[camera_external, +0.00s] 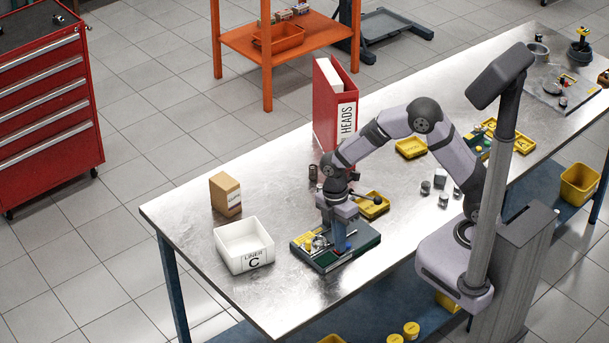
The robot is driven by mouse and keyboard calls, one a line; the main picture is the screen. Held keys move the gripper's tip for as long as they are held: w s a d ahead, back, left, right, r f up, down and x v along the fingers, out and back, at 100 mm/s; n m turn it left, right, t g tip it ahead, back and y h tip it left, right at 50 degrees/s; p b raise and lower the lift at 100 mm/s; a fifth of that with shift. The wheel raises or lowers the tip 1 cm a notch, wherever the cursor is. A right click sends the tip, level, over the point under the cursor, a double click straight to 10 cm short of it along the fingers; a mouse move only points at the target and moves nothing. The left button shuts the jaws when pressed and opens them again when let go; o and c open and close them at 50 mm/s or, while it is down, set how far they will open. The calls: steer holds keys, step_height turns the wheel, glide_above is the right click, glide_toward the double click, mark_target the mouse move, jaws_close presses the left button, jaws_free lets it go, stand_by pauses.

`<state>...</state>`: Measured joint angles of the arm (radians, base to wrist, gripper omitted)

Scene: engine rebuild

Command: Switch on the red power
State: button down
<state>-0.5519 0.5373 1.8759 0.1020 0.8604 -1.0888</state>
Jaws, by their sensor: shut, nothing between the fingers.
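A dark green and grey panel unit (366,243) lies on the metal bench, with a yellow label area and small controls on its left part. A tiny red spot shows near its left end, but it is too small to tell whether it is the red power switch or how it is set. My gripper (342,246) points down over the middle of the unit, shut and empty, its blue tips at or just above the top face. I cannot tell whether they touch. My gripper and wrist hide part of the unit.
A white bin marked LINER C (232,262) and a cardboard box (225,195) stand left of the unit. A red HEADS binder (324,110) stands behind my arm. A yellow tray (373,209) and small metal parts (443,201) lie to the right. The bench's front left is clear.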

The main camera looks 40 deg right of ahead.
steer(key=shift+s+f+t+b, duration=0.4)
steer(key=shift+f+t+b, duration=0.1)
steer(key=shift+t+b, duration=0.15)
steer(key=shift+s+d+t+b, duration=0.1)
steer(key=shift+s+t+b, duration=0.25)
steer(key=shift+t+b, duration=0.2)
steer(key=shift+d, duration=0.1)
steer(key=shift+w, duration=0.2)
steer(key=shift+w+r+p, duration=0.1)
steer(key=shift+w+p, duration=0.3)
steer(key=shift+w, duration=0.05)
steer(key=shift+w+r, duration=0.1)
steer(key=shift+r, duration=0.05)
